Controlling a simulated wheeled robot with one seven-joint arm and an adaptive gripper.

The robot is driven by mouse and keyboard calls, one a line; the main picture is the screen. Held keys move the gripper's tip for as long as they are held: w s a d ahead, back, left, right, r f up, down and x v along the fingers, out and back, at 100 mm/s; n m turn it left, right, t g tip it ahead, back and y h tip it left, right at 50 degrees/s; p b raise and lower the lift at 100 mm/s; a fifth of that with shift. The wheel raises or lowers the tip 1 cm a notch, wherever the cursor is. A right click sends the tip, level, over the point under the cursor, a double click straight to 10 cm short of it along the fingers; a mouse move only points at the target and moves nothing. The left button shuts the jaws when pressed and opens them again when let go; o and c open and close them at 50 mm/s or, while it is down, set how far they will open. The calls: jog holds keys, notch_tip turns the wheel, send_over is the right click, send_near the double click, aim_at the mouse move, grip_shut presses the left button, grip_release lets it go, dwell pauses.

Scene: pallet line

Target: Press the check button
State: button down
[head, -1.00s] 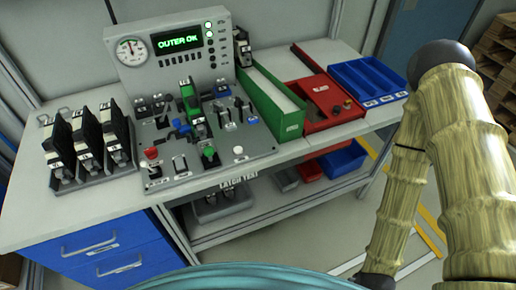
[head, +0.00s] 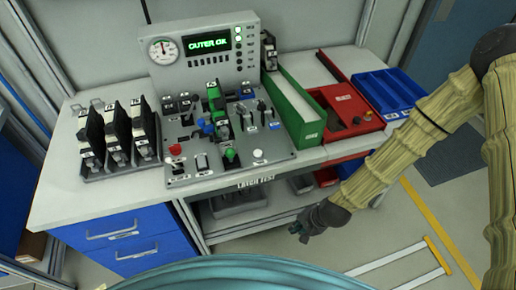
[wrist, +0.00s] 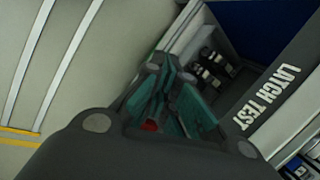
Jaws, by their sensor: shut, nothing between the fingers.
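The latch test panel (head: 205,172) stands on the bench with a red button (head: 175,150), a green button (head: 230,155) and a white button (head: 258,154) along its front. I cannot read which one is the check button. The display (head: 208,43) above reads "OUTER OK" in green. A green-and-black part (head: 216,108) sits in the middle of the panel. My gripper (head: 304,228) is shut and empty, below and in front of the bench edge, apart from the buttons. Its teal fingers also show in the wrist view (wrist: 172,98).
A rack of black units (head: 120,135) stands left of the panel. A green bin (head: 305,125), a red tray (head: 350,108) and blue trays (head: 390,90) stand to the right. A lower shelf (head: 270,205) holds bins. The floor before the bench is clear.

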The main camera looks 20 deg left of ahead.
jog(key=w+a+r+m+y+p, duration=0.2)
jog(key=w+a+r+m+y, duration=0.1)
jog(key=w+a+r, duration=0.8)
notch_tip(320, 180, up, 14)
jog(key=m+t+y+p, duration=0.1)
jog(key=m+y+p, duration=0.1)
send_over(257, 154)
jog(key=shift+s+f, duration=0.1)
jog(key=shift+f, duration=0.05)
jog(key=shift+f, duration=0.1)
jog(key=shift+f+b, duration=2.6)
jog(key=shift+f, duration=1.7)
jog(key=shift+f, duration=0.15)
jog(key=shift+f+b, duration=0.3)
